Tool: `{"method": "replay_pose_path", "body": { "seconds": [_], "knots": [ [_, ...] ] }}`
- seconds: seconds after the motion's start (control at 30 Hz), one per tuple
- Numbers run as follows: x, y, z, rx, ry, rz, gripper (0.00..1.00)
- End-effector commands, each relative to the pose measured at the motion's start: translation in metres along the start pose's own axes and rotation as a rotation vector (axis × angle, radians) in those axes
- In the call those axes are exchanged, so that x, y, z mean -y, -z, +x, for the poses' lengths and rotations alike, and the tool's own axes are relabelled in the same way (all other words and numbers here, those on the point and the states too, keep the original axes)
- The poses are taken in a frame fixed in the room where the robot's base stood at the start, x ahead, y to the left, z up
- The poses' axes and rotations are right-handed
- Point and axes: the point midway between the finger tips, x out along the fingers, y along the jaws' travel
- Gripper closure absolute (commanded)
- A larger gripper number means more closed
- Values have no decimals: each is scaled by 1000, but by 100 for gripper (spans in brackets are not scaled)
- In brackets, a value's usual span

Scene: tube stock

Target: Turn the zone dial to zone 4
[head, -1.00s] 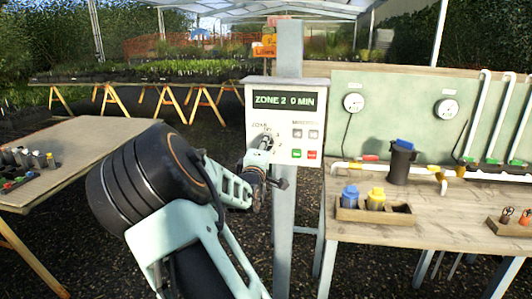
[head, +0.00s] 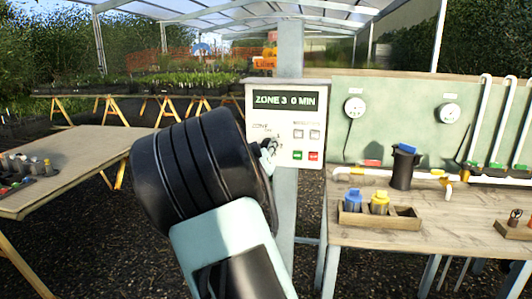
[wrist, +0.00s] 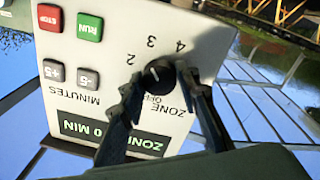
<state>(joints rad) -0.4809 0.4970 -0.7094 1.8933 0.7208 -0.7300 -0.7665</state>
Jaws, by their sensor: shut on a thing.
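The controller box (head: 305,125) is white and fixed to a grey post. Its display (head: 285,100) reads ZONE 3 0 MIN. The black zone dial (wrist: 160,75) shows in the wrist view, where the panel appears upside down, with numbers 2, 3 and 4 around it. Its pale pointer mark faces roughly toward the 3. My gripper (wrist: 161,82) has its two black fingers on either side of the dial, shut on it. In the head view my gripper (head: 268,152) is at the panel's lower left, and it and my arm mostly hide the dial.
Green RUN (wrist: 90,27) and red STOP (wrist: 50,17) buttons and the minute buttons (wrist: 70,77) sit on the same panel. A workbench (head: 460,225) with a bottle crate (head: 380,218) stands at right. Another table (head: 80,165) is at left.

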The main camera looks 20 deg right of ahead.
Motion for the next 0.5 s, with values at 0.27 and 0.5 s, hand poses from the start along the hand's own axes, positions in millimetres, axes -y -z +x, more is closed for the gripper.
{"method": "replay_pose_path", "body": {
  "seconds": [0.27,0.5],
  "knots": [
    [0,-3,0,15,-4,264,95],
    [0,-2,0,26,-5,490,95]
  ]
}}
